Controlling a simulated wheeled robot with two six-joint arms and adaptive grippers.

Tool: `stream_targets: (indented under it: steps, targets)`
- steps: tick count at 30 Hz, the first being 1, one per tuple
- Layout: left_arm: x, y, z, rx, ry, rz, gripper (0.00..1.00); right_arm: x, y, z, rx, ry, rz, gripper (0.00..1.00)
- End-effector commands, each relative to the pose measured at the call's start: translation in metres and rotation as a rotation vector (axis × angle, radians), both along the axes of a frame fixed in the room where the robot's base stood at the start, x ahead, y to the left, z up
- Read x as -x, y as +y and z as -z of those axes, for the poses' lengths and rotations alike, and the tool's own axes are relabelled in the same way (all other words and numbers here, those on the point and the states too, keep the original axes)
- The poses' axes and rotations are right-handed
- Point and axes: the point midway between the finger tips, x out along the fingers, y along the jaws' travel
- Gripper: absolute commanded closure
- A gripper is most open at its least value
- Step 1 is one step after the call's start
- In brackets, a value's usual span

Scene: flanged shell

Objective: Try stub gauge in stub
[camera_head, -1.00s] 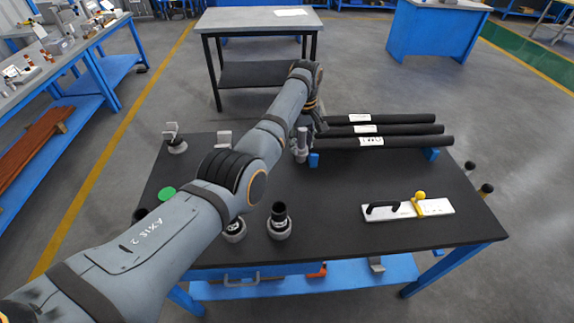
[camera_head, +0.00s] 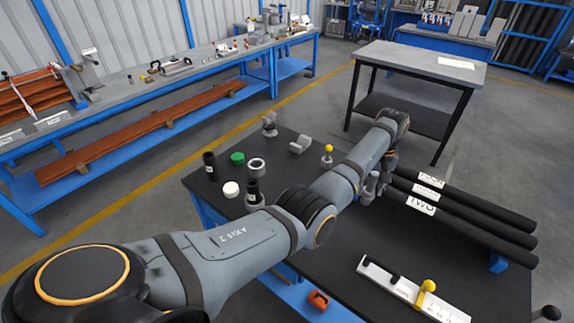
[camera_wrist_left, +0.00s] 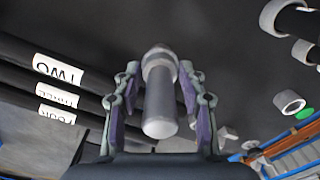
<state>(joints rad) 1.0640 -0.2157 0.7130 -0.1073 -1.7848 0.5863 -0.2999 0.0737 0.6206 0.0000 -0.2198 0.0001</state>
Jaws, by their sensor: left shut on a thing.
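My left gripper (camera_head: 374,186) is shut on a grey stepped cylinder, likely the stub gauge (camera_head: 370,188), just beside the near-left ends of the black tubes. In the left wrist view the gauge (camera_wrist_left: 160,95) sits between the two fingers (camera_wrist_left: 158,100), its thicker collar beyond the plain round end. It looks clear of the table, but its height is hard to judge. I cannot tell which part is the stub. Two black upright sockets (camera_head: 210,166) and (camera_head: 254,191) stand at the table's left. My right gripper is not in view.
Black labelled tubes (camera_head: 470,221) lie on blue supports at the right. A white plate gauge with yellow knob (camera_head: 410,290) lies in front.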

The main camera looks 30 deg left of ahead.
Motion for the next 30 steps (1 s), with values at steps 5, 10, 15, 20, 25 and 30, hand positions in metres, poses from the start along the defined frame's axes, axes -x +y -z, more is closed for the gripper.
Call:
stream_targets:
  steps: [5, 10, 15, 20, 25, 30]
  targets:
    - [0.020, 0.078, -0.018, -0.005, 0.001, 0.382, 1.00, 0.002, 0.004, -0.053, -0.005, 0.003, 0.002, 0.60]
    - [0.061, 0.153, -0.037, -0.007, 0.005, 0.872, 1.00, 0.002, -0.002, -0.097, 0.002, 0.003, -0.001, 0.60]
    - [0.105, 0.201, -0.060, -0.004, 0.007, 1.340, 1.00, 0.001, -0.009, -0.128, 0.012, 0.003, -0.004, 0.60]
    - [0.130, 0.220, -0.072, -0.001, 0.004, 1.608, 1.00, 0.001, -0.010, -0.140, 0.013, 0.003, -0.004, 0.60]
    - [0.137, 0.223, -0.073, 0.001, 0.000, 1.690, 1.00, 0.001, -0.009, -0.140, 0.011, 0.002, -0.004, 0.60]
    - [0.136, 0.222, -0.072, 0.001, -0.001, 1.689, 1.00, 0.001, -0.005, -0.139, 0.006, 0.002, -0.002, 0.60]
